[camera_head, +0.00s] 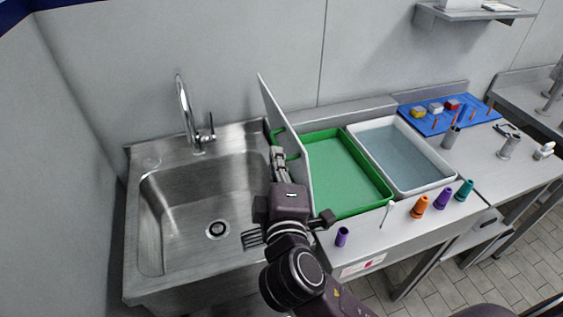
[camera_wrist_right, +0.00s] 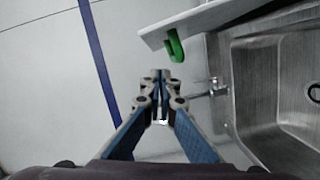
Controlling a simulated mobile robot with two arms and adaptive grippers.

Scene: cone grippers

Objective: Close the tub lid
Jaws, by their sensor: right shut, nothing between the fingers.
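The green tub (camera_head: 377,190) sits on the counter right of the sink. Its pale lid (camera_head: 284,122) stands open, steeply upright along the tub's left side. A green handle (camera_head: 277,136) shows on the lid's outer, left face. The lid's edge (camera_wrist_right: 195,22) and its green handle (camera_wrist_right: 175,46) also show in the right wrist view. My right gripper (camera_head: 278,156) is shut and empty, on the sink side of the lid, close to it; I cannot tell whether they touch. Its fingertips (camera_wrist_right: 160,80) also show in the wrist view, below and left of the handle. My left gripper is out of view.
A steel sink (camera_head: 165,235) with a faucet (camera_head: 188,112) lies to the left. A white tub (camera_head: 443,178) of water stands right of the green tub. Purple (camera_head: 342,237), orange (camera_head: 420,207) and teal (camera_head: 464,190) cones stand along the counter front. A blue board (camera_head: 420,124) lies behind.

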